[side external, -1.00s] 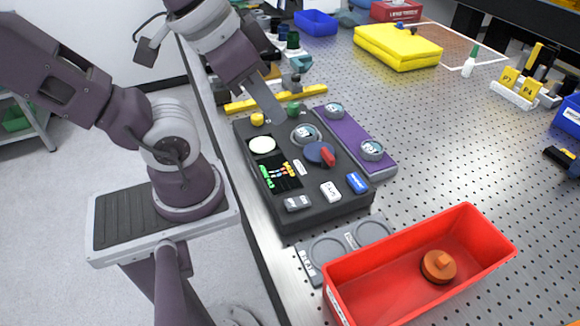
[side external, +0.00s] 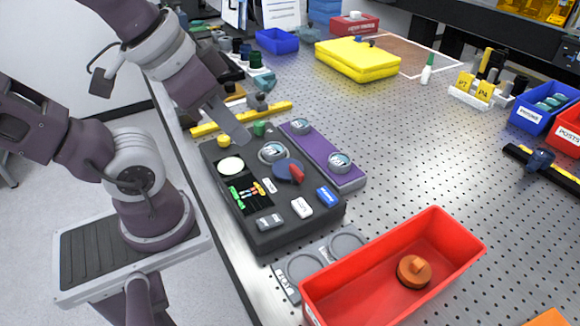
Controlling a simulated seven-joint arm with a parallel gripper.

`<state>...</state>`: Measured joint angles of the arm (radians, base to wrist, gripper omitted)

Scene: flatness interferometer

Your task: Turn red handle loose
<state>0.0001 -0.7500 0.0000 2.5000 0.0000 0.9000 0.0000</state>
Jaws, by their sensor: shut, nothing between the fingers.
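The red handle (side external: 297,174) is a short lever on a round blue knob (side external: 285,168), on the dark grey panel box (side external: 290,231). It points toward the lower right in the side external view. My gripper (side external: 243,140) comes down from the upper left to the panel's far-left part. It is shut and empty, with its tip close to a silver-rimmed dial (side external: 272,152) and the green knob (side external: 259,128). It is apart from the red handle. Whether the tip touches the panel is hard to tell.
A purple plate (side external: 325,158) with silver dials lies along the panel's right side. A red bin (side external: 460,240) holding an orange knob (side external: 414,271) and a grey tray (side external: 346,243) are in front. A yellow bar (side external: 242,118) lies behind.

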